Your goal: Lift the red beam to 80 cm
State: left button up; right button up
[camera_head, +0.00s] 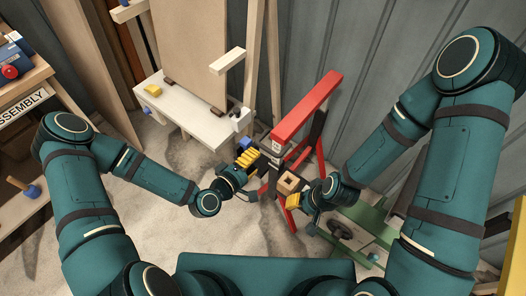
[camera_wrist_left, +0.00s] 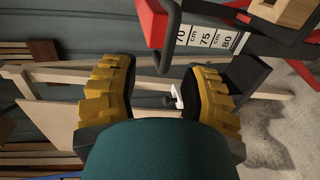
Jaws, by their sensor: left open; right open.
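The red beam (camera_head: 308,106) lies diagonally on top of a dark upright stand with red legs. A white height scale (camera_wrist_left: 208,38) marked 70, 75 and 80 cm shows in the left wrist view. A red part (camera_wrist_left: 151,23) shows beside it. My left gripper (camera_head: 258,177) is open and empty, left of the stand and below the beam. Its yellow-padded fingers (camera_wrist_left: 160,80) stand wide apart in the left wrist view. My right gripper (camera_head: 301,213) is open at the stand's lower right, close to a wooden block (camera_head: 288,183); whether they touch is unclear.
A white bench (camera_head: 190,112) with a yellow piece stands left of the beam. A green machine frame (camera_head: 362,232) is at the lower right. The grey corrugated wall (camera_head: 385,60) is behind. An assembly table (camera_head: 25,105) is far left. Floor between is clear.

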pick_arm(q)
jog(key=shift+v, duration=2.05)
jog(key=s+a+f+m+g+y, duration=0.2)
jog(key=s+f+m+g+y, duration=0.3)
jog(key=s+m+g, duration=0.3)
jog(key=f+m+g, duration=0.1)
jog(key=g, duration=0.2)
jog(key=shift+a+f, duration=0.3)
jog(key=shift+a, duration=0.05)
